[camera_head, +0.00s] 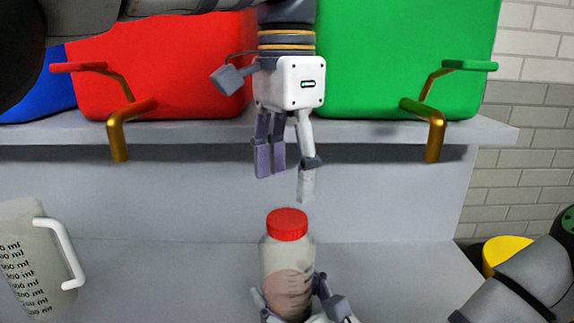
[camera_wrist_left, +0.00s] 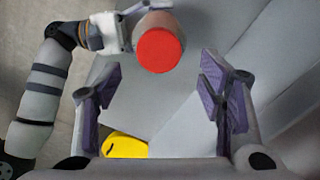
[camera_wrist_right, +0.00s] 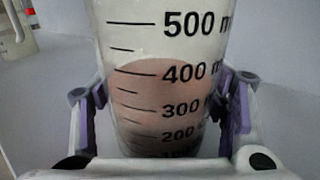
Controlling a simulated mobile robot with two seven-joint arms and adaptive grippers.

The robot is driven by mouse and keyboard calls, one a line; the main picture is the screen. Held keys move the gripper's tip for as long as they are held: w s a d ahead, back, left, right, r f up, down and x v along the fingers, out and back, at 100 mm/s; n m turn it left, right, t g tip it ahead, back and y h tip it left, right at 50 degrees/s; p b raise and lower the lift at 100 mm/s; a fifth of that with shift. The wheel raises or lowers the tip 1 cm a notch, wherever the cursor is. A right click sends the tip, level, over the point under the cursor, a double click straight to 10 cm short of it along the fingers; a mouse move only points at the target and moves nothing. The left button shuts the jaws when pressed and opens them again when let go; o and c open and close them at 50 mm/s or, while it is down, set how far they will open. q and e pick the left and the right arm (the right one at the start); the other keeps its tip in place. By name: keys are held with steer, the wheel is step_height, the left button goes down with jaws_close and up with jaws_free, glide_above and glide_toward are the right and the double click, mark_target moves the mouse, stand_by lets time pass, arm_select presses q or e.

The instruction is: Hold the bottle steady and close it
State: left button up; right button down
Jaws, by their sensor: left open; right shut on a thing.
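A clear bottle (camera_head: 287,270) with a red cap (camera_head: 288,225) on its top stands upright at the front middle of the head view. It holds a pinkish content, and black volume marks show on its side (camera_wrist_right: 165,70) in the right wrist view. My right gripper (camera_head: 300,300) is shut around the lower part of the bottle. My left gripper (camera_head: 284,180) points down above the cap, open and empty, apart from it. In the left wrist view the red cap (camera_wrist_left: 159,51) lies beyond the open fingers. I cannot tell how tightly the cap sits.
A measuring jug (camera_head: 25,262) with a white handle stands at the left. A red bin (camera_head: 170,60) and a green bin (camera_head: 400,60) stand on the shelf (camera_head: 370,130) behind, with a blue bin (camera_head: 35,95) at far left. A yellow object (camera_head: 503,252) is at the right.

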mark_target(287, 218)
arm_select(q)
steer(key=n, duration=0.2)
steer(key=r+n, duration=0.1)
steer(key=n, duration=0.1)
steer(key=r+n, duration=0.1)
steer(key=n, duration=0.2)
steer(key=shift+s, duration=0.1)
steer(key=shift+f, duration=4.05)
steer(key=c, duration=1.2)
steer(key=o, duration=1.3)
steer(key=shift+r, duration=0.1)
